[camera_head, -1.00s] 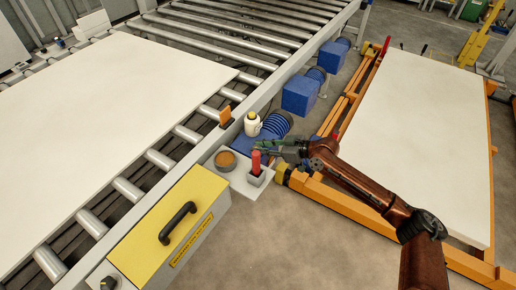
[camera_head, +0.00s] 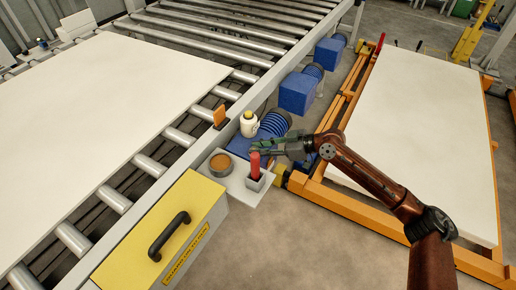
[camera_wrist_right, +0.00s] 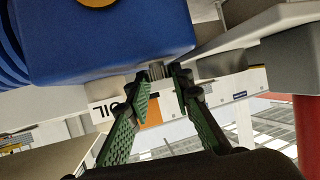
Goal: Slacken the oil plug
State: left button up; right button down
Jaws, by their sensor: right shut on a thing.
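My right gripper (camera_head: 258,150) reaches in from the right beside a blue ribbed motor unit (camera_head: 273,125), close to the conveyor's side. In the right wrist view, its two green-padded fingers (camera_wrist_right: 160,82) are closed on a small metal oil plug (camera_wrist_right: 156,70). The plug is just beside the large blue housing (camera_wrist_right: 110,40). A white label reading "OIL" (camera_wrist_right: 110,112), seen upside down, is behind the fingers. The plug cannot be made out in the head view. My left gripper is not in view.
A red-handled item (camera_head: 255,163) stands in a grey holder beside an orange-brown round tin (camera_head: 220,163). A white bottle (camera_head: 249,124) is close by. A yellow box (camera_head: 170,225) is at the front. An orange frame (camera_head: 350,205) carries a white panel at right.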

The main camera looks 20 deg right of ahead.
dwell(0.3)
jog(key=c, duration=1.7)
grip_release()
jog(key=v, duration=1.2)
